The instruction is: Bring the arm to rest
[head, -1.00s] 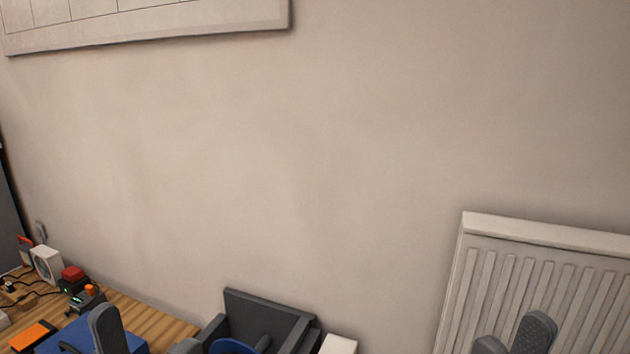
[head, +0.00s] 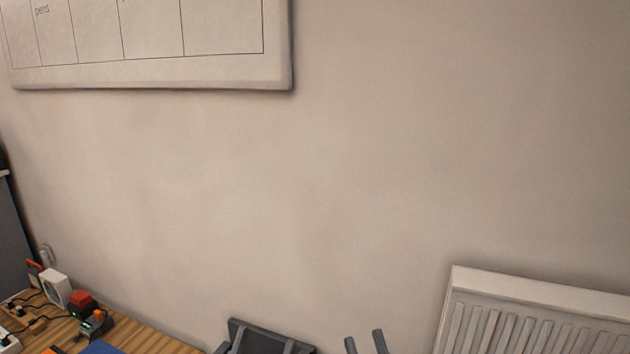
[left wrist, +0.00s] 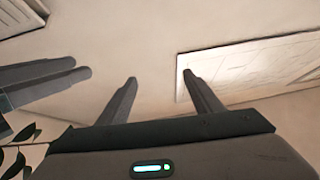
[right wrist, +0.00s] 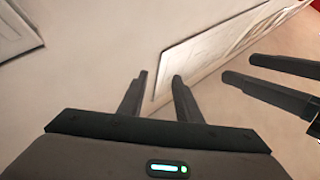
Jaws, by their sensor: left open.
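In the left wrist view my left gripper (left wrist: 159,79) has its two fingers apart with nothing between them. In the right wrist view my right gripper (right wrist: 160,78) has its fingers a moderate gap apart, also empty. Each wrist view shows the other gripper's fingers at its side, close by and not touching. In the head view two dark fingertips show at the bottom edge, right of centre; I cannot tell which arm they belong to.
A wooden desk (head: 150,340) at lower left holds a red-topped device (head: 82,303), a white box (head: 56,288) and cables. A dark open case (head: 268,340) is at the bottom. A radiator (head: 545,310) is at right. A wall board (head: 150,72) hangs above.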

